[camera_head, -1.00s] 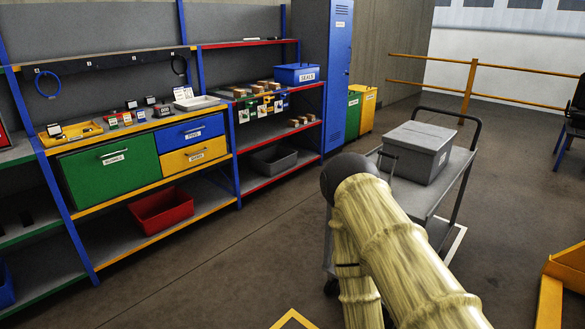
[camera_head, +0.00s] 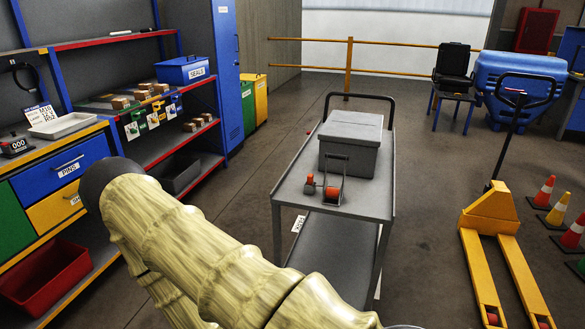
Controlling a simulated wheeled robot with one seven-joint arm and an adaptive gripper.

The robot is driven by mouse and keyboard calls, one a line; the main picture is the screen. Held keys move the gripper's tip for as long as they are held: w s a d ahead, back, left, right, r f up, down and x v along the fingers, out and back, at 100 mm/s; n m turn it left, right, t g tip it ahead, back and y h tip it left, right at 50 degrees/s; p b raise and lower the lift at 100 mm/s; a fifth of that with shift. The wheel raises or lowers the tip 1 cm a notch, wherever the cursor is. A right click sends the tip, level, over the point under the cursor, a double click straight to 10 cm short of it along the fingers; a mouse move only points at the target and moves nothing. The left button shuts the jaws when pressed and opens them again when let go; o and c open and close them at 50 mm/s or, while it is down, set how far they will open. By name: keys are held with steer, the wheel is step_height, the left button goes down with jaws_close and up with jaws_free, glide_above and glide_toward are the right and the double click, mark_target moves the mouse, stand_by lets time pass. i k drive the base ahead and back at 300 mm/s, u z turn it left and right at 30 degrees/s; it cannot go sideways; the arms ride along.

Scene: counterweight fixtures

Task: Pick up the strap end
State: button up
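A grey cart (camera_head: 372,207) stands in the middle of the view. On its top, in front of a grey lidded box (camera_head: 347,150), sit small orange-red pieces (camera_head: 332,192) beside a thin dark upright frame. They are too small to tell whether one is the strap end. I cannot make out a strap. My pale, ribbed arm crosses the lower left and bottom. My gripper is not in view.
Shelves with a blue PINS drawer (camera_head: 62,165), a red bin (camera_head: 42,270) and a blue SEALS box (camera_head: 182,70) line the left. A yellow pallet jack (camera_head: 490,215) and traffic cones (camera_head: 544,190) stand right. Floor between cart and pallet jack is clear.

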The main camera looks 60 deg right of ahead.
mark_target(310, 184)
steer(key=z, duration=0.5)
steer(key=i, duration=0.9)
steer(key=z, duration=0.85)
